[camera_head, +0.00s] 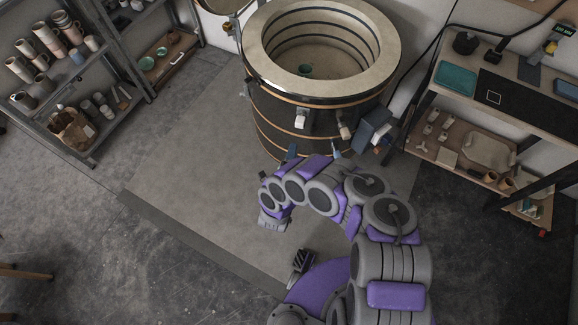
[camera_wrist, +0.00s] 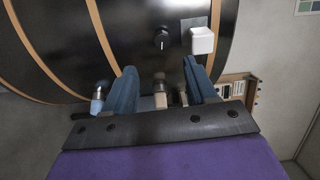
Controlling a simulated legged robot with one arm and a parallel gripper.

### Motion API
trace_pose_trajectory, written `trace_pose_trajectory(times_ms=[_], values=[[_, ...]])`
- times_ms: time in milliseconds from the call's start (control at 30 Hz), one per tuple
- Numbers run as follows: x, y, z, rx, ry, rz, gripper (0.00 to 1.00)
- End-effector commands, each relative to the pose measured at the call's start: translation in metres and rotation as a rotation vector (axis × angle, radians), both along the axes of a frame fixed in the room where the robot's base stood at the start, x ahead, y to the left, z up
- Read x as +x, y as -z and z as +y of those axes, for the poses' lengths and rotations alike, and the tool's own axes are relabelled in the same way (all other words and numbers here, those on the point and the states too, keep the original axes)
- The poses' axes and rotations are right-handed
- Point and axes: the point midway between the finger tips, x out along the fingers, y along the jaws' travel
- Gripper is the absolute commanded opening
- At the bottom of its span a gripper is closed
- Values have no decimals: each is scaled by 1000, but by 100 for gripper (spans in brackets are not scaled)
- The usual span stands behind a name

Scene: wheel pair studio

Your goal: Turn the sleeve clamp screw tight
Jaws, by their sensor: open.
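The dark round kiln (camera_head: 275,108) with copper-coloured bands stands at the top middle of the head view. Its wall (camera_wrist: 65,50) fills much of the wrist view. My gripper (camera_wrist: 160,88) is open, with two blue fingers spread in front of the wall. A small tan block (camera_wrist: 160,101) shows low between the fingers, partly hidden by the gripper's dark front plate. I cannot tell which small fitting is the sleeve clamp screw. A black knob (camera_wrist: 162,39) and a white block (camera_wrist: 202,40) sit on the wall beyond the fingertips. Nothing is visibly held.
A pale blue-tipped fitting (camera_wrist: 97,106) lies left of the left finger. In the head view, a grey box (camera_head: 374,128) is on the kiln's right side. Shelves with pots (camera_head: 70,75) stand left, and a workbench (camera_head: 510,65) right. The floor left of my arm is clear.

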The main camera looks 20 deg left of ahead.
Motion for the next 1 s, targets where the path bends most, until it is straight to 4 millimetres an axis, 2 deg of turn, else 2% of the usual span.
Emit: trace_pose_trajectory(times_ms=[100,333,1000], values=[[-24,1,-3,-3,-5,2,57],[-50,2,-8,0,-1,3,57],[-55,1,-10,0,2,2,57]])
